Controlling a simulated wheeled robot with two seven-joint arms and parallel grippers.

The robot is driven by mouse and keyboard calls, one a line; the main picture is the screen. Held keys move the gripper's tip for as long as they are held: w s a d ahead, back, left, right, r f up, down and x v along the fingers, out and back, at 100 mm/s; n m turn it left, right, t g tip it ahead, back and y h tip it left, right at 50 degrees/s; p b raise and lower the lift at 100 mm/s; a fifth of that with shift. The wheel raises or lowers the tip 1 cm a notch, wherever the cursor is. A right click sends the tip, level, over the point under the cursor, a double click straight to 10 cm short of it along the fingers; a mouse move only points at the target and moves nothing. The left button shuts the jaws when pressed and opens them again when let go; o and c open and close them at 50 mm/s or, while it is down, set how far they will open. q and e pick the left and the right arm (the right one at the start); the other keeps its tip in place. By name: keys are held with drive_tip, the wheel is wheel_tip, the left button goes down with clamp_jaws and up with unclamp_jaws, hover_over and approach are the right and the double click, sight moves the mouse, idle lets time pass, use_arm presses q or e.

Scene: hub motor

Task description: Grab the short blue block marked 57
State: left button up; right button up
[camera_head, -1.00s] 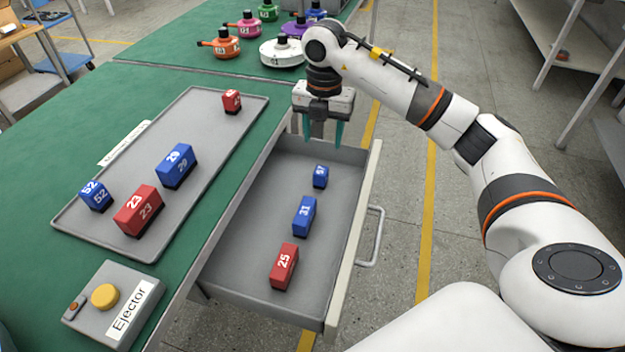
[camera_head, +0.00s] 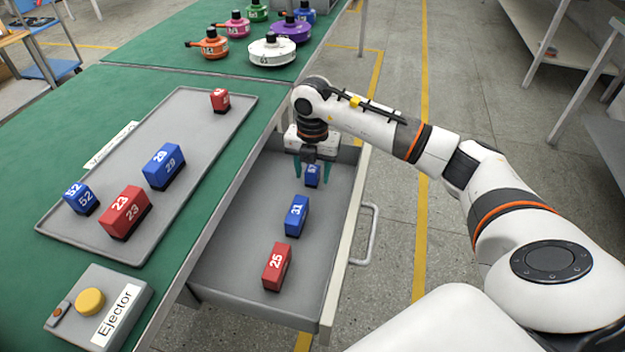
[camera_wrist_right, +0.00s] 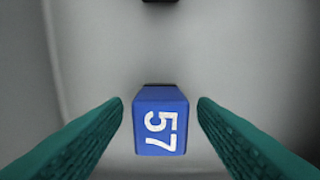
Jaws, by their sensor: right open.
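The short blue block marked 57 (camera_head: 312,176) stands in the open grey drawer, toward its far end. In the right wrist view the block (camera_wrist_right: 160,122) shows its number turned sideways, between two green fingers. My right gripper (camera_head: 311,182) points down over it, with one finger on each side. The gripper (camera_wrist_right: 160,118) is open, and a gap shows between each finger and the block. The gripper partly hides the block in the head view. My left gripper is not in view.
In the drawer (camera_head: 235,262), a blue block marked 31 (camera_head: 296,216) and a red block marked 25 (camera_head: 277,267) stand nearer. A tray (camera_head: 75,240) with several blocks lies on the green table, beside an Ejector button box (camera_head: 98,308). Drawer walls surround the gripper.

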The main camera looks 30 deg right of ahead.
drive_tip(key=c, duration=1.1)
